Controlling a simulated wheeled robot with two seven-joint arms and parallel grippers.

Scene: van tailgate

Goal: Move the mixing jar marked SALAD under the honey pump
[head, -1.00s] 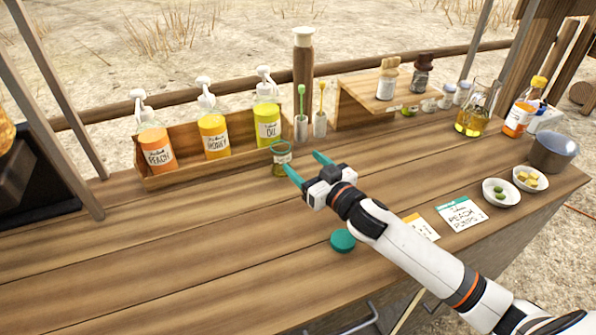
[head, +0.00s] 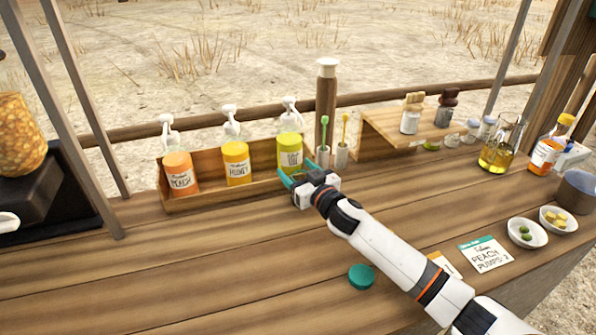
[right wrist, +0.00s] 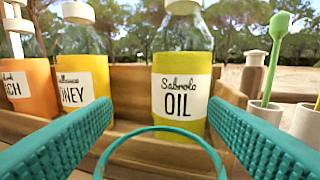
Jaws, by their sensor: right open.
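The mixing jar shows in the right wrist view only as a teal rim (right wrist: 160,130) low between my fingers; its body and any SALAD marking are out of sight. In the head view my right gripper mostly hides it. My right gripper (head: 294,173) is open, with its fingers on either side of the jar, in front of the yellow-green oil pump bottle (head: 290,150). The yellow honey pump bottle (head: 237,165) stands to the left of the oil in the wooden rack. It also shows in the right wrist view (right wrist: 82,85). My left gripper is not in view.
The orange peach pump bottle (head: 180,175) stands left of the honey. Two cups with spoons (head: 341,155) stand close right of my gripper. A teal lid (head: 361,277) and a peach order card (head: 486,254) lie nearer. The counter before the rack is clear.

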